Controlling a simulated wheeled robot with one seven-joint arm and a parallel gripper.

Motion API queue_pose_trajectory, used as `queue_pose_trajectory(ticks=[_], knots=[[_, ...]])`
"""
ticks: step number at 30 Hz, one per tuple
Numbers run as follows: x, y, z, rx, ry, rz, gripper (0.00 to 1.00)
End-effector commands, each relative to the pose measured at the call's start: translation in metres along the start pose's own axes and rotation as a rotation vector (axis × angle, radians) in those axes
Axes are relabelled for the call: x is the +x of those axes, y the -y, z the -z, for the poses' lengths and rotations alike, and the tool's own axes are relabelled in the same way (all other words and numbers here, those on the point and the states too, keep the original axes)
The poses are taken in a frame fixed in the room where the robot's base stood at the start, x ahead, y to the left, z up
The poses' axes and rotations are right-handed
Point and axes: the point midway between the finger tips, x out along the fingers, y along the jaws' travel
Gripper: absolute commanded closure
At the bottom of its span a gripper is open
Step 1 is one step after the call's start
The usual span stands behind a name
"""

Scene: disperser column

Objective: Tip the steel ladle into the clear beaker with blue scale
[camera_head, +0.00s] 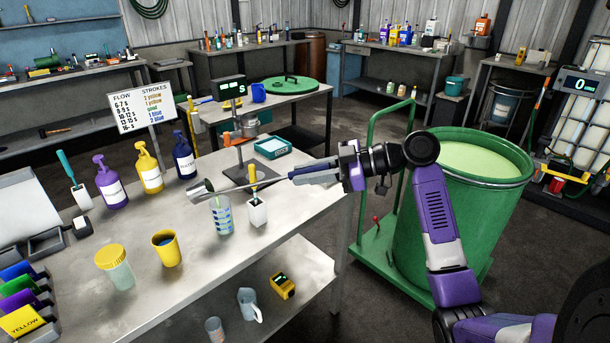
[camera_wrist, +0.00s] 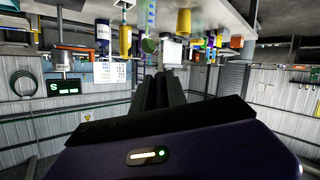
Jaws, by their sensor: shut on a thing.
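The steel ladle (camera_head: 201,190) is held by its long thin handle in my gripper (camera_head: 318,176), which is shut on it. Its cup lies over the top left of the clear beaker with blue scale (camera_head: 221,218), tipped well over on its side. The beaker stands upright on the steel bench and has a greenish tint near its top. I cannot tell how much liquid it holds. In the wrist view, which is upside down, the blue-scaled beaker (camera_wrist: 148,14) shows at the top beyond my gripper (camera_wrist: 161,76).
A white container with a brush (camera_head: 257,210) stands just right of the beaker. A yellow cup (camera_head: 166,248) and a yellow-lidded jar (camera_head: 115,266) stand in front left. Pump bottles (camera_head: 150,171) stand behind. A green drum (camera_head: 462,230) stands right of the bench.

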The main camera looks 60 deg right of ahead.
Motion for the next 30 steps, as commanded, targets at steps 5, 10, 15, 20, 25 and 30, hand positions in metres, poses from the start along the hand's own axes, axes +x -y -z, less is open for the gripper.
queue_pose_trajectory(ticks=[5, 10, 15, 20, 25, 30], knots=[[0.000, 0.001, -0.004, 0.004, -0.015, -0.004, 1.00], [-0.001, 0.001, -0.007, 0.008, -0.028, -0.006, 1.00], [-0.002, 0.001, -0.010, 0.012, -0.041, -0.008, 1.00], [-0.002, 0.002, -0.014, 0.016, -0.052, -0.010, 1.00], [-0.002, 0.002, -0.017, 0.021, -0.064, -0.012, 1.00], [-0.003, 0.002, -0.020, 0.026, -0.077, -0.015, 1.00]])
